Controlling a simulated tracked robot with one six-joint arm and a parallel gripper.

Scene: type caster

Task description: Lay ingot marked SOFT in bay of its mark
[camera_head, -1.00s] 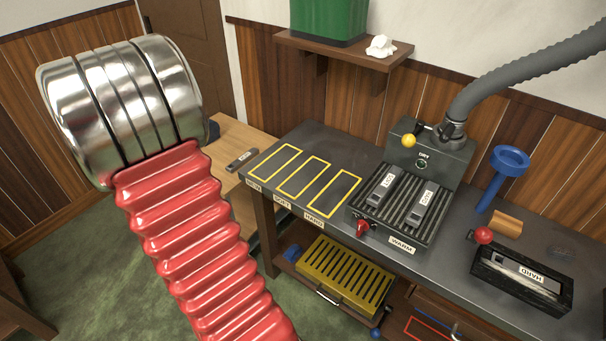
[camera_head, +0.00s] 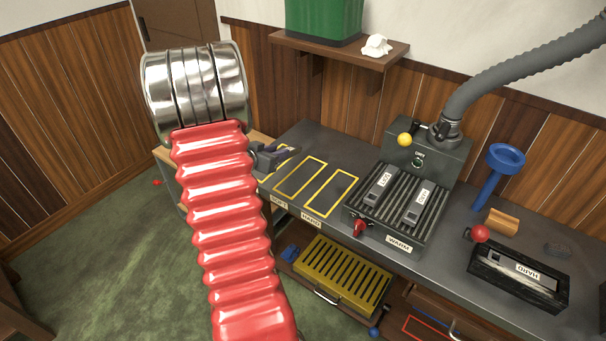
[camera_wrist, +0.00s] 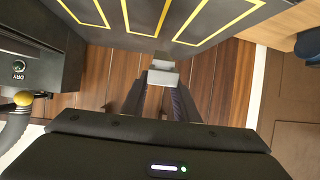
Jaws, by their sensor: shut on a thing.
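My gripper (camera_head: 274,156) is at the left end of the bench, partly behind my red arm, over the leftmost yellow-outlined bay. In the wrist view it is shut on a grey ingot (camera_wrist: 163,77) with a pale face; its mark is not readable there. The SOFT bay (camera_head: 299,178) is empty, with its label on the bench's front edge. The HARD bay (camera_head: 331,193) beside it is empty too. The leftmost bay is partly covered by my gripper, and its label is hidden. The bay outlines also show in the wrist view (camera_wrist: 213,20).
Right of the bays stands the WARM rack (camera_head: 397,225) with two ingots and a red knob. Farther right are a blue funnel stand (camera_head: 488,180) and a black mould (camera_head: 490,272) holding a HARD ingot. A yellow slotted box (camera_head: 345,274) sits below. A wooden table adjoins the left.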

